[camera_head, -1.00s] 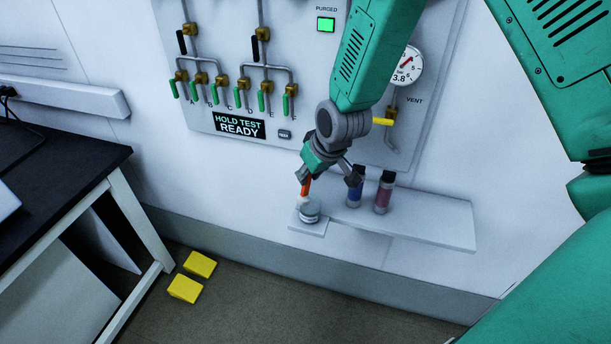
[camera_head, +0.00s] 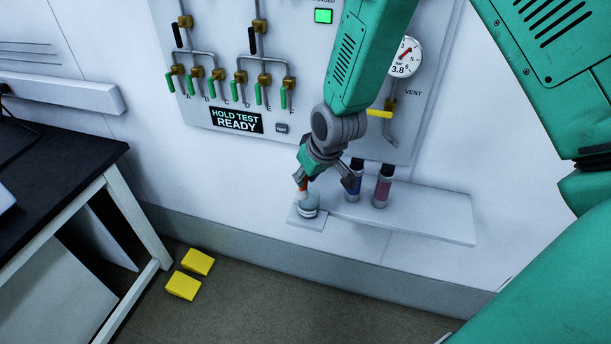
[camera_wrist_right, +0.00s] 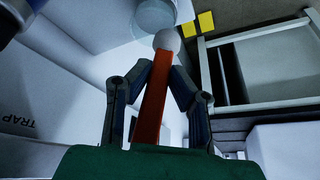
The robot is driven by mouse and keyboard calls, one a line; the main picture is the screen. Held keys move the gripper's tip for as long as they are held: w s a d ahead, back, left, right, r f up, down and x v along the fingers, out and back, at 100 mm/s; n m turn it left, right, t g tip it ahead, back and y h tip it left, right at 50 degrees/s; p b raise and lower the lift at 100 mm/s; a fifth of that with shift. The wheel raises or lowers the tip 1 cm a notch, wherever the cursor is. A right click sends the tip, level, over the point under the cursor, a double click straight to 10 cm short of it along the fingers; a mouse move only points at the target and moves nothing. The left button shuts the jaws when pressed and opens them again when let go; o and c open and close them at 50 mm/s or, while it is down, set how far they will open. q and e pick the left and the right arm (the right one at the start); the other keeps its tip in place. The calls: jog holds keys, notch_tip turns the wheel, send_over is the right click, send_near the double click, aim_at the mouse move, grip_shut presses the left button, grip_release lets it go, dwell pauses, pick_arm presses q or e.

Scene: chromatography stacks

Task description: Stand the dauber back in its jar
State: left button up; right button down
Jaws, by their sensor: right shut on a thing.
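The dauber has an orange-red handle (camera_head: 302,187) and a pale round head. My right gripper (camera_head: 322,178) is shut on the handle. In the right wrist view the handle (camera_wrist_right: 151,108) runs between the two fingers, and the pale head (camera_wrist_right: 167,41) points toward the jar. The jar (camera_head: 308,208) is small, round and pale grey, standing at the left end of the shelf. In the right wrist view the jar (camera_wrist_right: 153,16) shows just beyond the head, overlapping it. I cannot tell whether the head is above the mouth or inside. My left gripper is out of view.
The white wall shelf (camera_head: 430,219) also bears a blue-labelled bottle (camera_head: 353,186) and a pink-labelled bottle (camera_head: 382,188), close to the right of my gripper. The valve panel (camera_head: 300,110) is behind. The shelf's right half is clear.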

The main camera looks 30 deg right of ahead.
aim_at(314, 191)
jog(key=shift+s+f+b, duration=0.2)
jog(key=shift+f, duration=0.25)
jog(key=shift+s+f+b, duration=0.15)
jog(key=shift+s+f, duration=0.05)
jog(key=shift+f, duration=0.25)
jog(key=shift+d+f+b, duration=0.45)
jog(key=shift+d+f, duration=0.1)
jog(key=shift+f, duration=0.3)
jog(key=shift+s+f, duration=0.1)
jog(key=shift+f, duration=0.1)
jog(key=shift+s+f, duration=0.1)
jog(key=shift+f+b, duration=0.15)
jog(key=shift+b, duration=0.15)
jog(key=shift+w+d+f, duration=0.25)
jog(key=shift+w+f, duration=0.25)
jog(key=shift+w, duration=0.05)
jog(key=shift+s+d+b, duration=0.2)
jog(key=shift+b, duration=0.1)
jog(key=shift+a, duration=0.1)
